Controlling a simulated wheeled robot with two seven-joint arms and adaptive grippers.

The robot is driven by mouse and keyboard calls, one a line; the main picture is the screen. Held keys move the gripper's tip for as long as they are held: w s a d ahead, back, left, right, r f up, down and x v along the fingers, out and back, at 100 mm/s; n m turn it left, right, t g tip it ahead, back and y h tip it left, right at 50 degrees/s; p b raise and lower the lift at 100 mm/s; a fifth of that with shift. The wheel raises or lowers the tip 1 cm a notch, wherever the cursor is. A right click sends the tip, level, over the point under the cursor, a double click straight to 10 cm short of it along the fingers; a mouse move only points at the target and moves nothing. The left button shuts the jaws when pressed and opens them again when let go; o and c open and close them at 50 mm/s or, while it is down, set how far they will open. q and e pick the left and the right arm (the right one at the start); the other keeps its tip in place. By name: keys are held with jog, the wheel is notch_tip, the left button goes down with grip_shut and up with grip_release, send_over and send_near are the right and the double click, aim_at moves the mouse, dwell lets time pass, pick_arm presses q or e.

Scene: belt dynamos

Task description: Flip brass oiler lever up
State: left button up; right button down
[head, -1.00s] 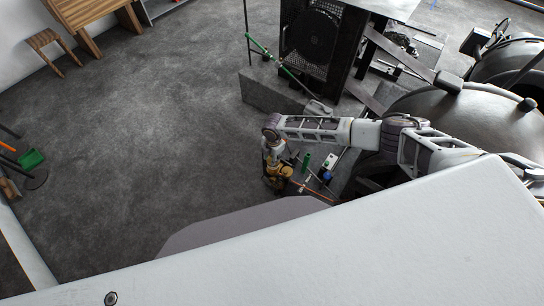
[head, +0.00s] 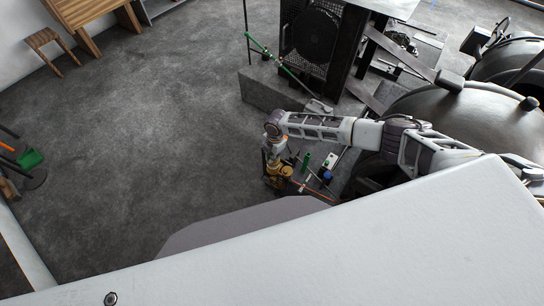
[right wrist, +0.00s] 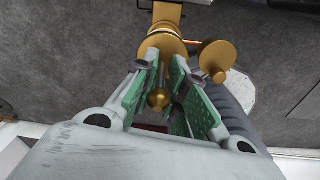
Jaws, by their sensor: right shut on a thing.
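The brass oiler (head: 284,170) stands low beside the machine in the head view, partly hidden under my right wrist. In the right wrist view its brass body (right wrist: 162,41) is just beyond the fingertips, with a round brass disc to the right. Its lever, a thin rod with a brass ball end (right wrist: 158,99), lies between the green finger pads. My right gripper (right wrist: 172,82) is shut on this lever; it also shows in the head view (head: 274,152), reaching down onto the oiler. The lever's exact angle is hard to tell. My left gripper is not in view.
A copper pipe (head: 308,188) runs right from the oiler. A green bottle-like part (head: 306,161) and a small white box (head: 331,160) stand close by. A large dark rounded machine (head: 450,110) is at the right. The floor at the left is open.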

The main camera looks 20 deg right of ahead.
jog(key=shift+w+d+g+y+b, duration=0.25)
jog(key=shift+g+y+b, duration=0.35)
jog(key=shift+y+b, duration=0.5)
jog(key=shift+r+b, duration=0.2)
jog(key=shift+b, duration=0.15)
jog(key=shift+w, duration=0.1)
jog(key=c, duration=1.7)
grip_release()
jog(key=shift+o, duration=0.5)
jog(key=shift+r, duration=0.1)
jog(key=v, duration=1.1)
jog(key=shift+r, duration=0.35)
jog(key=shift+d, duration=0.1)
